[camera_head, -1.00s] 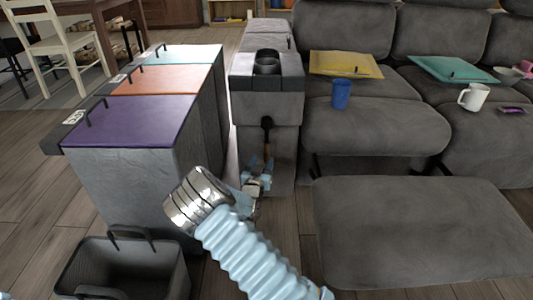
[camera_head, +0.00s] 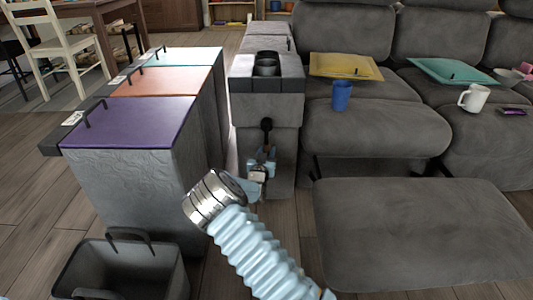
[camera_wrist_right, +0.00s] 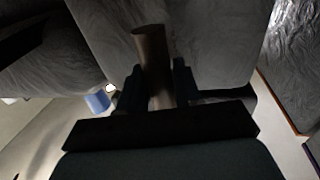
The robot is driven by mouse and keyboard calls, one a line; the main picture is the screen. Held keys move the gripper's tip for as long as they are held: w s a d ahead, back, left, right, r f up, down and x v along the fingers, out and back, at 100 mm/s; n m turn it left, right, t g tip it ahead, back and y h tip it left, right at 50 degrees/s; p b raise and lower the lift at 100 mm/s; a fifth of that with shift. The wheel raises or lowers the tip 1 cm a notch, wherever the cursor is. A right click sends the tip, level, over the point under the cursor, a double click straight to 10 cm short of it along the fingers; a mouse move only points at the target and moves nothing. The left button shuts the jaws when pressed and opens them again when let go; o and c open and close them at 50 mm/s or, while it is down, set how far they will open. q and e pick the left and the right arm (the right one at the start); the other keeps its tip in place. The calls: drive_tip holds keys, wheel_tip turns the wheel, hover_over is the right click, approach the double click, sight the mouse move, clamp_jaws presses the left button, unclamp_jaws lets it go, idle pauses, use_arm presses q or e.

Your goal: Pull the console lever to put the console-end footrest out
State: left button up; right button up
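The console (camera_head: 268,105) is a grey upholstered block with a dark cup holder on top. Its lever (camera_head: 267,125) is on the front face, with a black upper end and a brown shaft. My right gripper (camera_head: 262,157) is at the lower shaft, its fingers on either side of it. In the right wrist view the brown shaft (camera_wrist_right: 152,60) stands between the two dark fingers (camera_wrist_right: 158,85), with little gap; contact is not clear. A padded grey footrest panel (camera_head: 425,230) lies flat in front of the seat beside the console. My left gripper is not in view.
A cabinet with purple (camera_head: 130,122), orange and teal lids stands left of the console. A dark open bin (camera_head: 125,265) is in front of it.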

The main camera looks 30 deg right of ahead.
sight(268, 152)
clamp_jaws()
drive_tip(key=shift+s+r, duration=0.1)
drive_tip(key=shift+s+a+r+g+p, duration=0.2)
drive_tip(key=shift+s+r+g+p, duration=0.1)
drive_tip(key=shift+p, duration=0.45)
drive_tip(key=s+g+y+p, duration=0.1)
drive_tip(key=p, duration=0.2)
drive_tip(key=s+a+r+g+y+p, duration=0.1)
drive_tip(key=p, duration=0.1)
drive_tip(key=s+a+r+n+g+y+p, duration=0.1)
drive_tip(key=p, duration=0.2)
drive_tip(key=shift+g+y+p, duration=0.35)
drive_tip(key=shift+g+y, duration=0.05)
drive_tip(key=shift+s+a+g+p, duration=0.2)
drive_tip(key=shift+s+g+p, duration=0.15)
drive_tip(key=shift+p, duration=0.4)
drive_tip(key=o, duration=0.8)
unclamp_jaws()
drive_tip(key=shift+c, duration=0.2)
